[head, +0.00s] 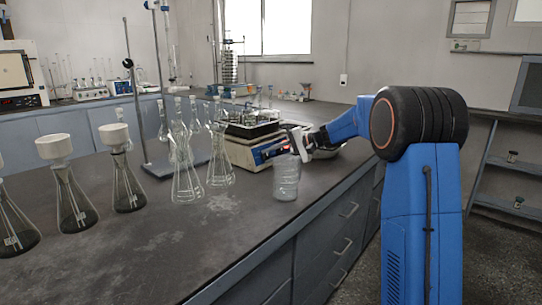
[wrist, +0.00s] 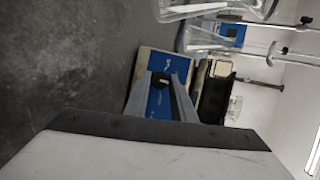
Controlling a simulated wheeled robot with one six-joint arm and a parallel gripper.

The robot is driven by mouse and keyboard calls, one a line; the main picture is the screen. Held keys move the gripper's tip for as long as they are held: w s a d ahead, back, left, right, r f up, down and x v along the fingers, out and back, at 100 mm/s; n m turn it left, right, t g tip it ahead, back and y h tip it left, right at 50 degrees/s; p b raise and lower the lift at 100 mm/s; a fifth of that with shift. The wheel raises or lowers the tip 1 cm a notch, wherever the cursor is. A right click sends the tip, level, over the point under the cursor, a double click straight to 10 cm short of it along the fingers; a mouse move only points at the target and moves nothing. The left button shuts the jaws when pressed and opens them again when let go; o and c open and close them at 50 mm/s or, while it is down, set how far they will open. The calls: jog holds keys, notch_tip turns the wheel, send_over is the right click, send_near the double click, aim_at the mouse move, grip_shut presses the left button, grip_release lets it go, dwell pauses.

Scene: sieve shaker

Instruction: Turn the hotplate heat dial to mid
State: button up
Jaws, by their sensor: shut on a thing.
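The hotplate (head: 240,156) is a cream box with a dark top on the bench, right of the flasks in the head view. In the wrist view its blue front panel (wrist: 164,64) faces me, with the round black heat dial (wrist: 160,79) on it. My gripper (wrist: 163,80) reaches the panel, and its two grey fingers are shut on the dial, one on each side. In the head view my gripper (head: 298,143) is at the hotplate's right front. The dial is hidden there, and its pointer mark is too small to read.
A clear jar (head: 286,178) stands at the bench's front edge, just in front of my gripper. Glass flasks (head: 187,175) stand left of the hotplate, and a rack of glassware (head: 250,122) sits on top. A retort stand (head: 138,100) is behind the flasks.

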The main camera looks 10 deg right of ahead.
jog(key=shift+d+f+m+t+y, duration=0.1)
jog(key=shift+m+t+y, duration=0.2)
jog(key=shift+m, duration=0.65)
jog(key=shift+f+m+t+y, duration=0.1)
jog(key=shift+m+t+y, duration=0.15)
jog(key=shift+m, duration=0.7)
jog(key=o, duration=1.1)
jog(key=shift+c, duration=0.2)
jog(key=shift+s+d, duration=0.1)
jog(key=v, duration=1.7)
jog(key=shift+s+d, duration=0.1)
